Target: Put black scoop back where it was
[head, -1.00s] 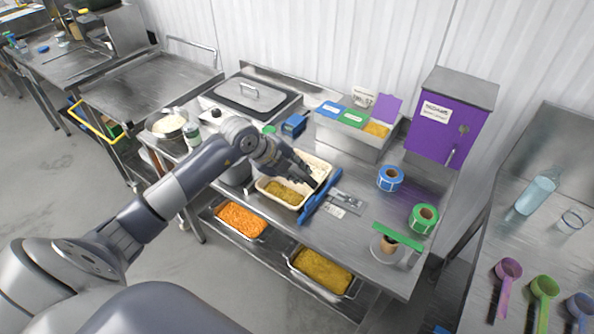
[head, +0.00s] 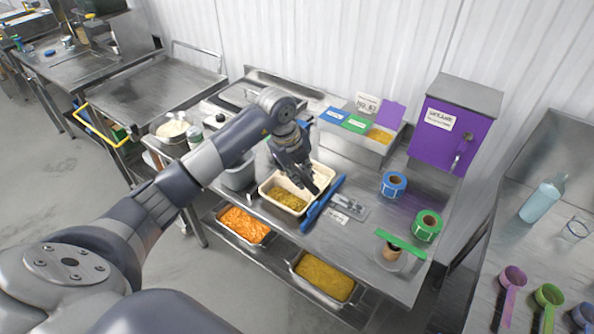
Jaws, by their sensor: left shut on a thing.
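My left gripper (head: 304,180) reaches in from the left over a cream tray (head: 322,170) holding yellow-green grain. It is shut on a small dark thing that appears to be the black scoop; the fingers hide most of it and its outline is hard to make out. The gripper's tips are at the tray's right part, and I cannot tell whether they touch the tray. My right gripper is not in view.
A blue bar (head: 323,203) lies right of the tray. Blue (head: 394,184) and green (head: 427,225) label rolls stand further right. Purple (head: 512,280), green (head: 548,297) and blue (head: 585,312) scoops lie on the right-hand table. A purple cabinet (head: 440,140) stands behind.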

